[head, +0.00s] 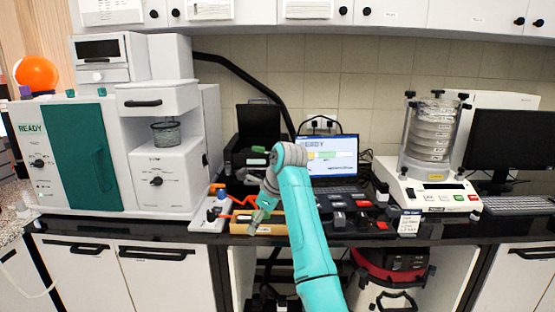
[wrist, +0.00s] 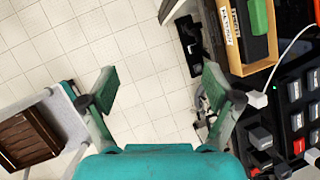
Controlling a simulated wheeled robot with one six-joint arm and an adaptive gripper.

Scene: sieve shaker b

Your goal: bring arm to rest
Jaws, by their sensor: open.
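My teal arm (head: 300,220) reaches up in the middle of the head view, bent at a grey joint. My gripper (head: 260,213) hangs from it, in front of the wooden tray (head: 240,229) near the counter's front edge. In the wrist view my gripper (wrist: 162,85) has its two fingers wide apart, with only tiled floor seen between them. It holds nothing.
The sieve shaker (head: 430,150) with its sieve stack stands at the right. A white machine marked READY (head: 60,155) fills the left. A laptop (head: 330,160) stands behind my arm. The wrist view shows a wooden crate (wrist: 27,138) and open floor (wrist: 135,40).

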